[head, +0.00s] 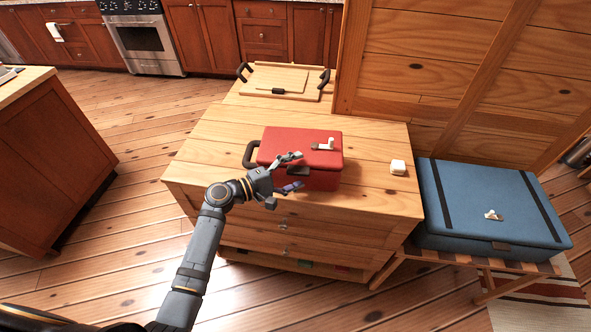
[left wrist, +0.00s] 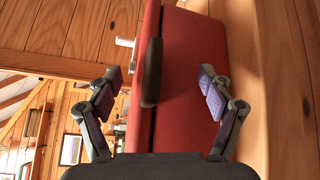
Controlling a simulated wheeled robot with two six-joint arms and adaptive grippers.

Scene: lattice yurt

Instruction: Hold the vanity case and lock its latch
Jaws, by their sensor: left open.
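The red vanity case (head: 315,162) sits closed on the wooden chest. A black handle (head: 249,155) sticks out from its left side. A dark latch-like piece (left wrist: 152,72) stands out across the seam of the case's front in the left wrist view; I cannot tell whether it is fastened. A small white fitting (head: 325,145) is on the lid. My left gripper (head: 298,172) is open in front of the case, its fingers spread on either side of the dark piece, which it is not gripping. It also shows in the left wrist view (left wrist: 160,78). My right gripper is not in view.
The wooden chest top (head: 378,140) is bare around the case, apart from a small white block (head: 397,167) at right. A tray (head: 285,82) with black handles is behind. A blue suitcase (head: 490,200) lies on a rack at right. A wooden wall rises behind.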

